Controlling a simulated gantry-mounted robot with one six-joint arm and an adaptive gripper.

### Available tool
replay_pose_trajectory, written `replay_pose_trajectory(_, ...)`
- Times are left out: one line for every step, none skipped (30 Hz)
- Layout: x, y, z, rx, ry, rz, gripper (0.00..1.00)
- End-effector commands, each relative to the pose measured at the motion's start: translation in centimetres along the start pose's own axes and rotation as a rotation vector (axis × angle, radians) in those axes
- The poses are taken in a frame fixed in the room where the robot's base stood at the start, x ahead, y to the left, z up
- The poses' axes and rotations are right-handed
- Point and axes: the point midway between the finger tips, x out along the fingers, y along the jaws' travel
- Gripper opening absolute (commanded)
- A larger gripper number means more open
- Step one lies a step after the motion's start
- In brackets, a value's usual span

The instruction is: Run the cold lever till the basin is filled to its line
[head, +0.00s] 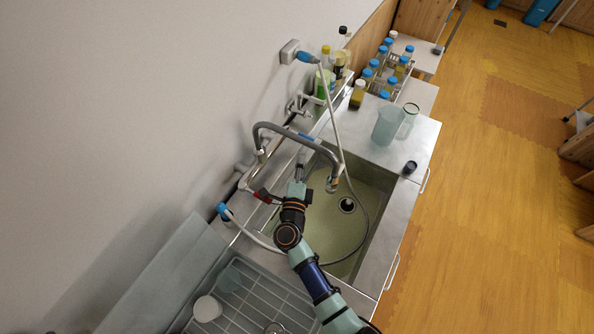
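The sink basin (340,235) is a pale greenish rectangular well with a round dark drain (347,205). I cannot make out a fill line or a water level. A grey arched tap (285,128) stands along the wall side, its spout end (333,184) over the basin. A small blue mark (306,137) shows by the tap's far end and a red part (262,195) by its near end; which is the cold lever is not certain. My gripper (300,166) is over the wall-side edge of the basin, between these two parts. Its fingers are too small to read.
A clear jug (386,125), dark cup (410,167) and several blue-capped bottles (373,64) stand beyond the basin. A grey drying rack (250,295) lies nearer.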

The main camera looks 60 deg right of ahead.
Motion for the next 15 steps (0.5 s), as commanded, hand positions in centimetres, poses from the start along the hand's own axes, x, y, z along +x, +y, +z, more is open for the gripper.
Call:
replay_pose_trajectory(0.1,1.4,-1.0,-0.002,0.035,0.019,0.39)
replay_pose_trajectory(0.1,1.8,-1.5,0.0,0.052,0.027,0.39)
replay_pose_trajectory(0.1,2.3,-2.0,0.0,0.068,0.036,0.39)
replay_pose_trajectory(0.1,2.5,-2.3,0.0,0.076,0.041,0.39)
replay_pose_trajectory(0.1,2.7,-2.5,-0.001,0.083,0.045,0.39)
replay_pose_trajectory(0.0,2.8,-2.6,-0.002,0.087,0.047,0.39)
replay_pose_trajectory(0.0,2.9,-2.7,-0.003,0.089,0.048,0.39)
replay_pose_trajectory(0.0,2.9,-2.7,-0.003,0.089,0.049,0.39)
replay_pose_trajectory(0.0,3.0,-2.8,-0.004,0.089,0.049,0.39)
replay_pose_trajectory(0.0,3.1,-2.8,-0.005,0.089,0.049,0.39)
replay_pose_trajectory(0.1,3.1,-2.8,-0.005,0.09,0.049,0.39)
replay_pose_trajectory(0.3,3.2,-2.8,-0.005,0.09,0.049,0.39)
replay_pose_trajectory(0.4,3.2,-2.8,-0.005,0.09,0.049,0.39)
replay_pose_trajectory(0.6,3.3,-2.9,-0.005,0.09,0.049,0.39)
replay_pose_trajectory(0.9,3.3,-2.9,-0.005,0.091,0.048,0.39)
